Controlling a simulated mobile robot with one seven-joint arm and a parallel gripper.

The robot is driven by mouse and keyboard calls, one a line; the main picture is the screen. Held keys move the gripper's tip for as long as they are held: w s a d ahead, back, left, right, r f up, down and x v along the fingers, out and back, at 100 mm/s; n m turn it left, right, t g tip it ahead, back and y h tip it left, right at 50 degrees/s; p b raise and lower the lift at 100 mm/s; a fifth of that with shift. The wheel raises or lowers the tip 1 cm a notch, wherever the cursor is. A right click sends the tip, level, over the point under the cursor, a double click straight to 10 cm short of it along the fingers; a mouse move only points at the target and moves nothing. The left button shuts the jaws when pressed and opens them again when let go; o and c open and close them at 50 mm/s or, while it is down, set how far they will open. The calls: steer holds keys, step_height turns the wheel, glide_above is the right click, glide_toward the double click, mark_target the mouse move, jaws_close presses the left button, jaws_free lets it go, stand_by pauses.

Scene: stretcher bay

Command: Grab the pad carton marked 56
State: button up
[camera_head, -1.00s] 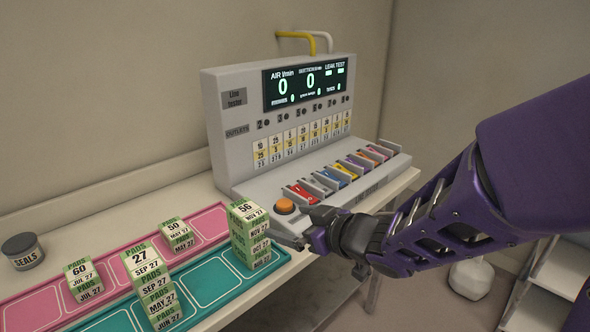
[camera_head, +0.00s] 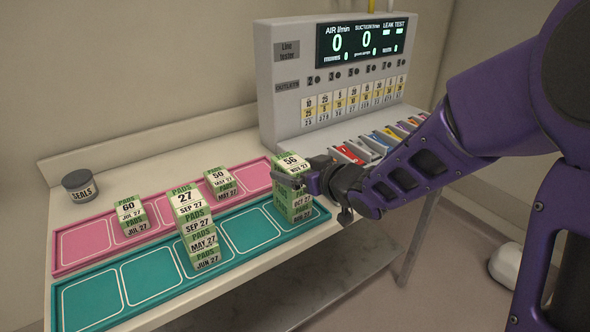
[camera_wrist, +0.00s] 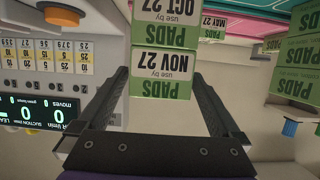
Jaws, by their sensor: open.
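The pad carton marked 56 (camera_head: 291,161), white and green with NOV 27 on it, is the top of a stack at the right end of the teal tray (camera_head: 98,298). My gripper (camera_head: 287,178) is open at this carton, reaching in from the right. In the wrist view, which is upside down, the NOV 27 carton (camera_wrist: 163,66) lies between my two open fingers (camera_wrist: 161,78). Gaps show beside it, and I cannot tell whether either finger touches it. The lower cartons (camera_head: 297,206), OCT 27 and AUG 27, are partly hidden by my gripper.
Cartons marked 27 (camera_head: 187,199), 60 (camera_head: 129,210) and 50 (camera_head: 219,177) stand on the trays to the left. The pink tray (camera_head: 84,240) lies behind the teal one. A seals jar (camera_head: 79,187) is at the back left. A line tester (camera_head: 290,75) stands behind the stack.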

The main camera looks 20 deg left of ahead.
mark_target(285, 164)
steer(key=x, duration=0.5)
steer(key=shift+r, duration=0.3)
steer(key=c, duration=1.5)
